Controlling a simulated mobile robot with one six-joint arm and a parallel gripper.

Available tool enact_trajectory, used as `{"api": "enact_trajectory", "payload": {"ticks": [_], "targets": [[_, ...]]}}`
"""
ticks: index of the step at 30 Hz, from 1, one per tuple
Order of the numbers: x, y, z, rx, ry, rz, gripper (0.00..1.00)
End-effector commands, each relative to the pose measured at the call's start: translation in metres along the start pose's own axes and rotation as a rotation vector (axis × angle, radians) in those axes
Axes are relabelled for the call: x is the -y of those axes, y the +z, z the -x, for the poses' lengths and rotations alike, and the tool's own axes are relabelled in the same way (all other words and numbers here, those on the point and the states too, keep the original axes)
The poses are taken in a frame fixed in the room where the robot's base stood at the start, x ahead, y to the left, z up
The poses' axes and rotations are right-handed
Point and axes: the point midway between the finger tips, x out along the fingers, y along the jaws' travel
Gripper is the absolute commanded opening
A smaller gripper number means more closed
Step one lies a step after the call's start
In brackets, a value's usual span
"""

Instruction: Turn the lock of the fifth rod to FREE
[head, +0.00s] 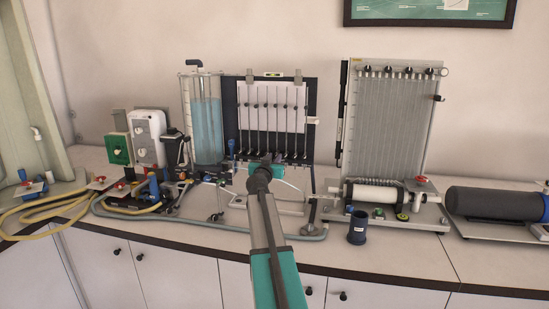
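A dark upright board (313,105) with a white sheet stands on the bench, left of centre in the head view. Several thin vertical rods (292,125) run down its front, with small dark ends near the lower edge. The rod locks and any FREE marking are too small to read. My gripper (265,166) is in front of the lower middle of the board, seen from behind. My own arm covers part of the board's foot. The fingertips are hidden or too small to tell whether they are open or touching a rod.
A water-filled clear tank (207,130) stands directly left of the board. A tall panel of tubes (388,130) stands to the right, with a white cylinder (376,194) before it. A dark blue cup (357,228) sits near the bench edge. A hose (240,229) runs along the front.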

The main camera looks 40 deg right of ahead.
Motion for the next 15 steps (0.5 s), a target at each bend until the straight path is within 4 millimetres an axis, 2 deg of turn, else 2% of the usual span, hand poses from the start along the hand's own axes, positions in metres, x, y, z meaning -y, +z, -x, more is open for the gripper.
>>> {"api": "enact_trajectory", "payload": {"ticks": [14,15], "targets": [[-0.0008,0.0002,-0.0064,0.000,0.001,0.000,0.21],[-0.0009,0.0002,-0.0064,0.000,0.001,0.000,0.15]]}}
